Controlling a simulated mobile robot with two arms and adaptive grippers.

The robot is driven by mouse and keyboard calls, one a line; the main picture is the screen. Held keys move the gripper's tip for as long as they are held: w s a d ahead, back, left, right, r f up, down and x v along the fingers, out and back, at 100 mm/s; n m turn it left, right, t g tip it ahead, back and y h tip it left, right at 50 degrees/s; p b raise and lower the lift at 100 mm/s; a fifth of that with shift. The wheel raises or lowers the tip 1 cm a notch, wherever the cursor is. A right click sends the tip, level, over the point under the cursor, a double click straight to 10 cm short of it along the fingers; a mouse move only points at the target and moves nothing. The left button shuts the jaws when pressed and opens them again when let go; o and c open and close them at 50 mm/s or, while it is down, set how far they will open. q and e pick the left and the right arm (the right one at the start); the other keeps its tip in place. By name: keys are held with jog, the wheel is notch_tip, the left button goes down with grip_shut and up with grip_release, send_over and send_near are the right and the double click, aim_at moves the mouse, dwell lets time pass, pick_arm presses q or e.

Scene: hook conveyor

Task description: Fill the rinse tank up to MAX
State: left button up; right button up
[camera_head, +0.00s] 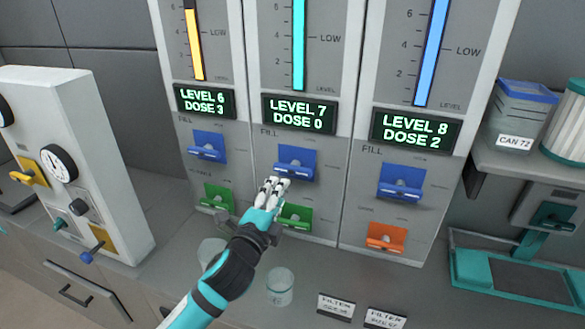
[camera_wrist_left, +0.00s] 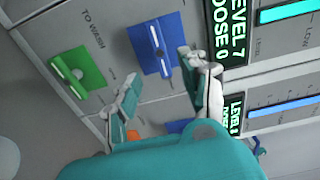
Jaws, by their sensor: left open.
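Three tank panels stand side by side, each with a level gauge, a green display and a blue FILL lever. No readable label names the rinse tank. My left gripper (camera_head: 274,184) is open just below the middle blue FILL lever (camera_head: 297,161). In the left wrist view its fingers (camera_wrist_left: 160,88) are apart, close to the blue lever (camera_wrist_left: 157,45), with no clear grip on it. A green lever (camera_head: 296,214) below is partly hidden by my gripper. My right gripper is out of view.
The left display (camera_head: 205,101) reads LEVEL 6, DOSE 3; the right display (camera_head: 416,130) reads LEVEL 8, DOSE 2. An orange lever (camera_head: 386,236) sits at lower right. A glass jar (camera_head: 280,287) stands on the counter near my arm. A dial panel (camera_head: 75,160) stands at left.

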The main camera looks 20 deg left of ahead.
aim_at(291, 172)
pick_arm(q)
jog(key=w+p, duration=0.1)
jog(key=w, duration=0.9)
jog(key=shift+w+d+p, duration=0.15)
jog(key=shift+w+p, duration=0.15)
jog(key=shift+w, duration=0.1)
grip_shut()
